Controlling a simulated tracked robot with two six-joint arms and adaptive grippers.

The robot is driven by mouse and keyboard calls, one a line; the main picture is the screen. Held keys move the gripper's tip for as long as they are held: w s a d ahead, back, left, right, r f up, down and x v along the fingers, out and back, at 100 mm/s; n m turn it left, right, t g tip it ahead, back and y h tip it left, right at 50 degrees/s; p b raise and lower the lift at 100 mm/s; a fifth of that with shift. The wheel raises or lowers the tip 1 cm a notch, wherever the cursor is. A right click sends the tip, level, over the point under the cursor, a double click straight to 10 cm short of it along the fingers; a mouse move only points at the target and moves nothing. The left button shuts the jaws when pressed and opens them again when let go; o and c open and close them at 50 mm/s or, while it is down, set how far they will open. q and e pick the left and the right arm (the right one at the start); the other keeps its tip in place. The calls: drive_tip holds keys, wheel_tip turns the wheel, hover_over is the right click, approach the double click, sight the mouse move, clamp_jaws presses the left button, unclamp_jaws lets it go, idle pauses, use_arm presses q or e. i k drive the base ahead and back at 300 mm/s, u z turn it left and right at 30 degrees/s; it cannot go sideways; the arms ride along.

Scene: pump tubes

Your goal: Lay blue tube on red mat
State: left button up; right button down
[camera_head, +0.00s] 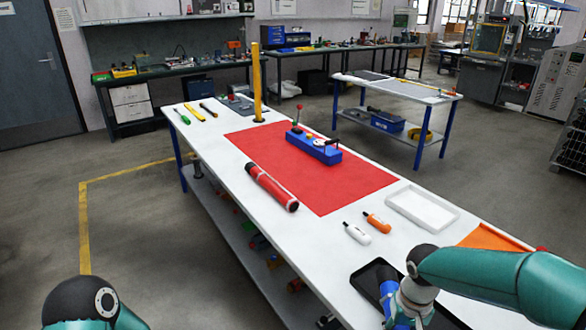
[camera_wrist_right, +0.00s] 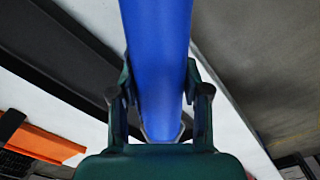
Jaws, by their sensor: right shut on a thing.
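The red mat (camera_head: 345,185) lies flat on the white table. A blue box-like device (camera_head: 312,147) with a dial and red-topped lever stands on it. A red tube (camera_head: 270,186) with dark ends lies across the mat's near left edge. My right gripper (camera_wrist_right: 160,98) is shut on the blue tube (camera_wrist_right: 157,45), with a finger on each side. In the head view, part of the blue tube (camera_head: 387,287) shows beside my right wrist, over the black tray at the table's near end. My right arm hides the rest. My left gripper is out of view; only part of its arm shows.
White (camera_head: 357,233) and orange (camera_head: 376,222) bottles and an empty white tray (camera_head: 423,208) lie between the black tray (camera_head: 365,275) and the mat. An orange tray (camera_head: 487,238) is at right. A yellow post (camera_head: 257,85) stands behind the mat. The mat's right part is clear.

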sight(295, 161)
drive_tip(key=u, duration=0.3)
drive_tip(key=i, duration=0.7)
drive_tip(key=u, duration=1.15)
drive_tip(key=i, duration=2.3)
drive_tip(key=z, duration=0.75)
drive_tip(key=i, duration=0.75)
drive_tip(key=z, duration=0.6)
drive_tip(key=k, duration=0.85)
drive_tip(key=z, duration=0.25)
drive_tip(key=i, duration=0.85)
drive_tip(key=u, duration=0.1)
